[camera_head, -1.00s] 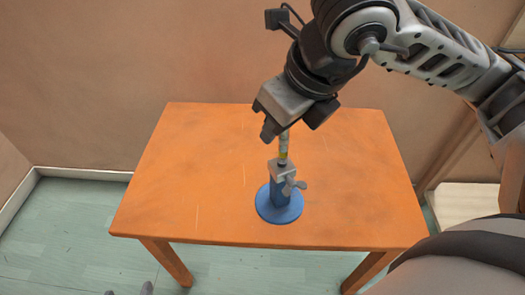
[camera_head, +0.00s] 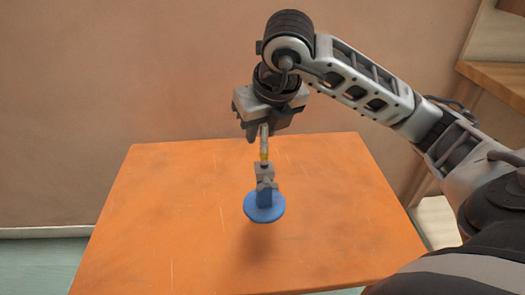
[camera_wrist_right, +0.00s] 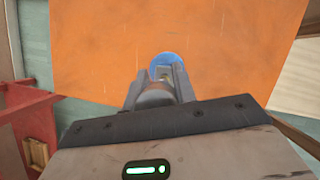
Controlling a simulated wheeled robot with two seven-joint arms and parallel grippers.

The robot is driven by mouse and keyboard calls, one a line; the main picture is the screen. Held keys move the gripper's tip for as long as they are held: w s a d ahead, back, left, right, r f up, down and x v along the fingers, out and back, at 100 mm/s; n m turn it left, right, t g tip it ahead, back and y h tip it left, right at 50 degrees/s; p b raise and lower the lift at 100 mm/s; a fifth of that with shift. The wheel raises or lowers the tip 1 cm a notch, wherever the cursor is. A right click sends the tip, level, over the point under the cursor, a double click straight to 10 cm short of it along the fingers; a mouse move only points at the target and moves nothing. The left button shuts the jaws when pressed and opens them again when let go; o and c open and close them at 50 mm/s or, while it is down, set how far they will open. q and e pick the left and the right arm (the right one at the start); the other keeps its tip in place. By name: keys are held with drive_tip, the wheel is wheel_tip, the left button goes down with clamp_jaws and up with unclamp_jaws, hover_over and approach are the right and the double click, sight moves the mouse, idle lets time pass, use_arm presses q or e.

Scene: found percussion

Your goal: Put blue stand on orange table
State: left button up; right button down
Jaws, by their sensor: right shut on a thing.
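The blue stand (camera_head: 265,205) has a round blue base, a grey clamp with a knob, and a thin rod on top. My right gripper (camera_head: 264,132) is shut on the upper end of the rod and holds the stand roughly upright. The orange table (camera_head: 170,220) lies beneath it. A soft shadow falls on the tabletop just below the base, so the base appears a little above the surface. In the right wrist view, part of the blue base (camera_wrist_right: 167,59) shows beyond the gripper fingers (camera_wrist_right: 160,82). My left gripper is out of view.
The orange tabletop is otherwise bare, with free room around the stand. A plain wall (camera_head: 100,80) stands behind the table. Wooden shelving (camera_head: 495,82) is at the right. In the right wrist view, a red object (camera_wrist_right: 40,115) stands at the left, beside the table.

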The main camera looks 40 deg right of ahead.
drive_tip(key=shift+w+d+f, duration=0.4)
drive_tip(key=shift+w+f, duration=0.1)
drive_tip(key=shift+f, duration=0.25)
drive_tip(key=x, duration=0.3)
drive_tip(key=shift+s+d+f, duration=0.15)
drive_tip(key=shift+s+d, duration=0.05)
drive_tip(key=shift+s, duration=0.05)
drive_tip(key=shift+f+b, duration=0.3)
drive_tip(key=shift+f, duration=0.15)
drive_tip(key=c, duration=1.1)
unclamp_jaws()
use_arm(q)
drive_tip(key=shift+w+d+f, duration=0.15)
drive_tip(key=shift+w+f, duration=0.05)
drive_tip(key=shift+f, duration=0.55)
